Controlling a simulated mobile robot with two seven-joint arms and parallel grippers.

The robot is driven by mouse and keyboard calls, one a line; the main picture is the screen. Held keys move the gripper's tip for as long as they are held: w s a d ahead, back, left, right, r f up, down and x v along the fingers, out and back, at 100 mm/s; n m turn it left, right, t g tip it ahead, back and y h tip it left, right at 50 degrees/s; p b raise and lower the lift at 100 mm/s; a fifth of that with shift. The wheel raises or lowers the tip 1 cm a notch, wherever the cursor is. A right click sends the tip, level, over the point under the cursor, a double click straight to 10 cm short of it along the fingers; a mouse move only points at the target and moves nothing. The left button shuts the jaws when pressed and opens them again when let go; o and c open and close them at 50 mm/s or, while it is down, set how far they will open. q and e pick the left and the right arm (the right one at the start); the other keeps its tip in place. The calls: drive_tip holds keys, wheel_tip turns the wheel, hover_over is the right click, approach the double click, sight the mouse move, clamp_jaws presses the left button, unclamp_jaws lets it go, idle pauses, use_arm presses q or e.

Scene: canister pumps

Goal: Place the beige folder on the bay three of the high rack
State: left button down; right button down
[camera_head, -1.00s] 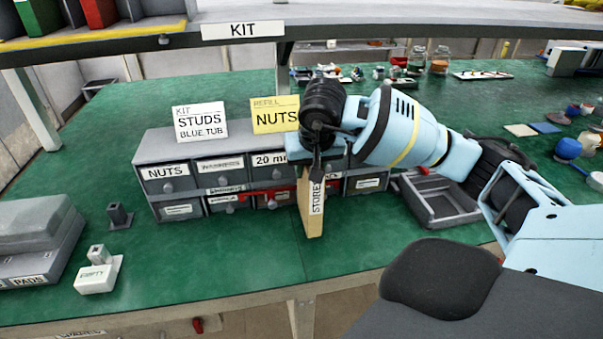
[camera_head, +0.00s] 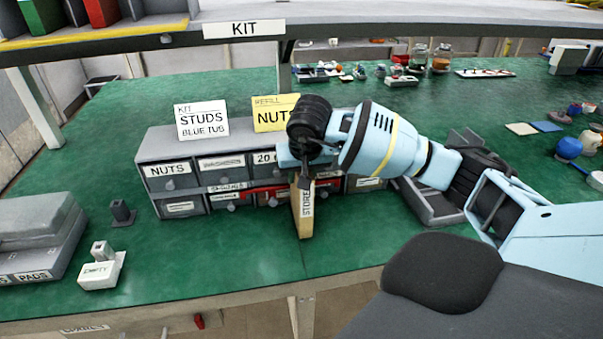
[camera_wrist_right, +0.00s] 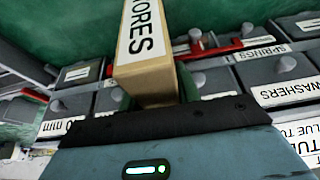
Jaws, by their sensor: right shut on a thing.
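The beige folder (camera_head: 305,212), with a white STORES label on its spine, hangs upright from my right gripper (camera_head: 303,172). It is in front of the grey drawer unit. In the right wrist view the folder (camera_wrist_right: 150,75) sticks out from my right gripper (camera_wrist_right: 155,105), which is shut on its end. Part of the high rack shows at the top left, with a yellow-edged shelf (camera_head: 110,35) holding a green folder (camera_head: 42,17) and a red folder (camera_head: 102,12). I cannot tell which bay is bay three. My left gripper is out of view.
The grey drawer unit (camera_head: 190,150) carries a white card (camera_head: 202,120) and a yellow card (camera_head: 277,113). A KIT-labelled shelf edge (camera_head: 243,29) crosses above the bench. A grey open tray (camera_head: 432,205) lies right of the folder. The green bench front (camera_head: 190,270) is clear.

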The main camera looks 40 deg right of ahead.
drive_tip(key=shift+f, duration=0.15)
drive_tip(key=c, duration=1)
unclamp_jaws()
drive_tip(key=v, duration=1.2)
drive_tip(key=shift+a+p, duration=0.1)
drive_tip(key=shift+p, duration=0.25)
